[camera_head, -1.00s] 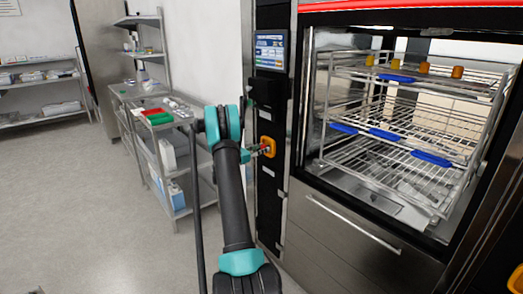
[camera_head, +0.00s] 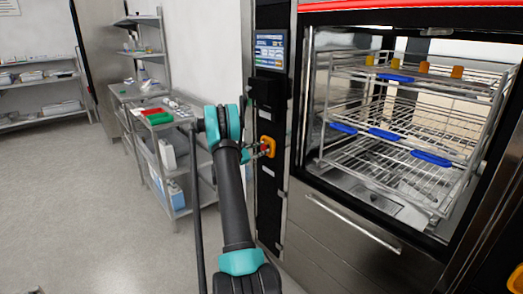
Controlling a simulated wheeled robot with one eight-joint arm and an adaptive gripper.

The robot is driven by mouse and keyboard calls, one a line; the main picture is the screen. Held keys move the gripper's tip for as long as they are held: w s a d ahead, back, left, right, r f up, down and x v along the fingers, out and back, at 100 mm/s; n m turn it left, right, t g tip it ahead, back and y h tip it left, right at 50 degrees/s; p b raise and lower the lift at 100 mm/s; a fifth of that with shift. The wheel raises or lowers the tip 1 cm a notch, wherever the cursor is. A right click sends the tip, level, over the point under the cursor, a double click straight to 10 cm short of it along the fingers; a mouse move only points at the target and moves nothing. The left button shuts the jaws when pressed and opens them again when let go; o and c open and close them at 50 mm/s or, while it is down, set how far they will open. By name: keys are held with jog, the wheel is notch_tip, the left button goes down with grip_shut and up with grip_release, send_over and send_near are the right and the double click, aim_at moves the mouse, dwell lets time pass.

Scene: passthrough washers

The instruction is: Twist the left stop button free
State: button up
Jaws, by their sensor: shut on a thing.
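The left stop button sits in a yellow housing (camera_head: 267,146) on the black column left of the washer's opening. Its red knob is mostly hidden by my gripper (camera_head: 262,149), which reaches it from the left. My gripper is shut on the stop button. The fingers are small and dark in this view, and the button's turn angle cannot be made out.
A screen (camera_head: 270,52) is above the button, with a black box (camera_head: 268,90) between. The washer's wire rack (camera_head: 400,120) stands to the right. A metal shelf cart (camera_head: 165,140) is behind my arm. The floor at left (camera_head: 70,200) is clear.

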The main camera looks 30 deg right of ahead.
dwell(0.3)
jog(key=o, duration=1.1)
jog(key=shift+o, duration=0.2)
jog(key=s+a, duration=0.1)
jog(key=a, duration=1.1)
